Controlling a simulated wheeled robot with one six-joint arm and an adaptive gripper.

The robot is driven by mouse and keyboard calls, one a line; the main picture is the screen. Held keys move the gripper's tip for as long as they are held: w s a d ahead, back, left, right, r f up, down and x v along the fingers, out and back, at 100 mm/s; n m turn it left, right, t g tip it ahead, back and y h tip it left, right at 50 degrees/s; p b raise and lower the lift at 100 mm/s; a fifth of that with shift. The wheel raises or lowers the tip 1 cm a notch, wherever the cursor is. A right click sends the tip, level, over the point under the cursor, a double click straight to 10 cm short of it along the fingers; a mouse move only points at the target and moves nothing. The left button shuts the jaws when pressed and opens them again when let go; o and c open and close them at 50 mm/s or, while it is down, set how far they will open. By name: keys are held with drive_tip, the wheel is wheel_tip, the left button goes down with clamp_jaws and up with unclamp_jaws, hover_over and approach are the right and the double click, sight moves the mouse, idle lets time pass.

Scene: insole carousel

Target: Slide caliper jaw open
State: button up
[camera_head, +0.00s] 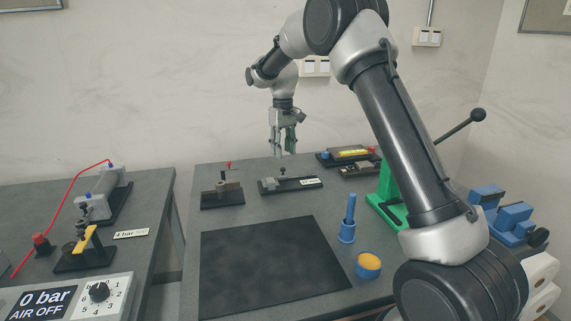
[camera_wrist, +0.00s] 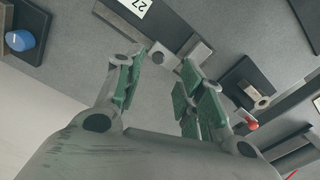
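The caliper fixture (camera_head: 291,184) sits on the bench behind the black mat, on a dark base with a white label at its right. It has a grey block at its left end and a small upright knob.
A fixture with a red-tipped pin (camera_head: 222,194) stands left of the caliper. A box with a yellow top (camera_head: 350,153) lies behind right. A green lever press (camera_head: 385,200), blue holder (camera_head: 347,230) and yellow-filled cup (camera_head: 368,265) are right. The black mat (camera_head: 270,265) is clear.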

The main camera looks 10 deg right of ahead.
sight(283, 168)
drive_tip(key=shift+w+r, duration=0.35)
drive_tip(key=shift+r, duration=0.2)
wheel_tip(283, 168, down, 8)
drive_tip(key=shift+s+r, duration=0.1)
drive_tip(key=shift+s, duration=0.05)
clamp_jaws()
